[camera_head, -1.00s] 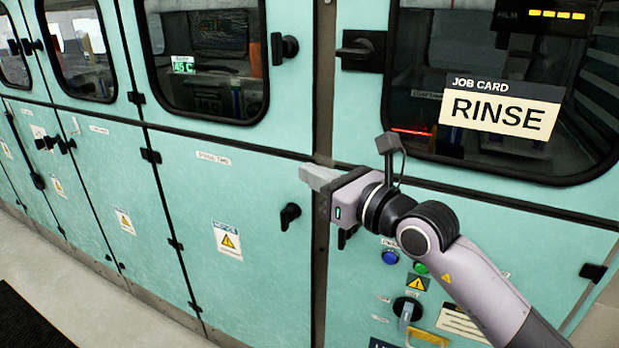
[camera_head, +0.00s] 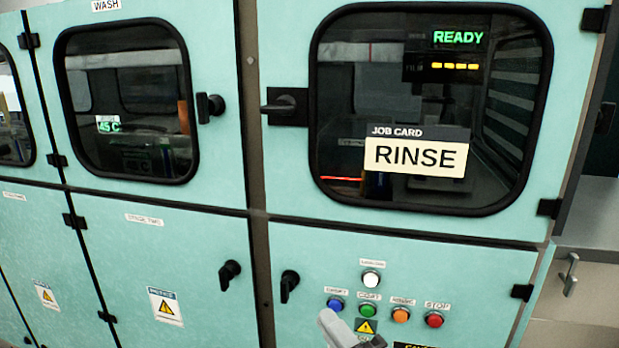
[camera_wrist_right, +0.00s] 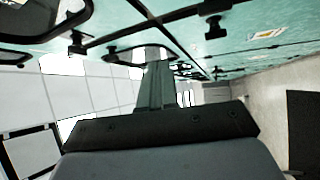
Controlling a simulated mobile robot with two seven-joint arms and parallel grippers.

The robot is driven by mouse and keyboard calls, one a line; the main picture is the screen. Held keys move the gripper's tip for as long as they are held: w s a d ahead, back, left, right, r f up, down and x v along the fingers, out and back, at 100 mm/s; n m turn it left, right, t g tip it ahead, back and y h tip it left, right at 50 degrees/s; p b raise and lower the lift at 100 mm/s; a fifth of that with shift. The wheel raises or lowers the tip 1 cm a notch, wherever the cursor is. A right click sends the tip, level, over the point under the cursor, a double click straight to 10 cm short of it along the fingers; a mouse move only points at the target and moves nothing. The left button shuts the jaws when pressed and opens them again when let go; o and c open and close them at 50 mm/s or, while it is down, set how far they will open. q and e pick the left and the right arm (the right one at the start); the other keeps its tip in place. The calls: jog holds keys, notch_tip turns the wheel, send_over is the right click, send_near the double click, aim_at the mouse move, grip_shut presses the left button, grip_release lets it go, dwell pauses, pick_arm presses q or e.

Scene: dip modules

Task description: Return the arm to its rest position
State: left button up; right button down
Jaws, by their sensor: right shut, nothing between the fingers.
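My right gripper (camera_head: 328,322) shows at the bottom edge of the head view, in front of the lower cabinet panel. Its fingers are shut and hold nothing. It overlaps the area just below the blue button (camera_head: 335,303) and left of the warning label; I cannot tell the gap to the panel. The rest of the right arm is mostly below the frame. In the right wrist view the closed fingers (camera_wrist_right: 154,85) point along the row of cabinets, which appears tilted. My left gripper is not in view.
The teal machine has a windowed door (camera_head: 420,212) with a RINSE job card (camera_head: 415,157) and a READY display (camera_head: 458,38). A white button (camera_head: 371,279), green button (camera_head: 368,310), orange button (camera_head: 400,315) and red STOP button (camera_head: 434,319) sit below. Black handles (camera_head: 289,286) stick out.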

jog(key=s+d+f+m+g+h, duration=0.1)
jog(key=s+d+f+m+h, duration=0.3)
jog(key=f+m, duration=0.35)
jog(key=s+d+f+m+h, duration=0.3)
jog(key=d+f+m+h, duration=0.1)
jog(key=d+f+m, duration=0.3)
jog(key=s+d+f+m+g+h, duration=0.1)
jog(key=s+d+f+m+g, duration=0.2)
jog(key=s+f, duration=0.3)
jog(key=s+d+f+m+g, duration=0.2)
jog(key=s+f+m, duration=0.1)
jog(key=s+f, duration=0.3)
jog(key=shift+s+d+g+h, duration=0.35)
jog(key=shift+d+g+h, duration=0.05)
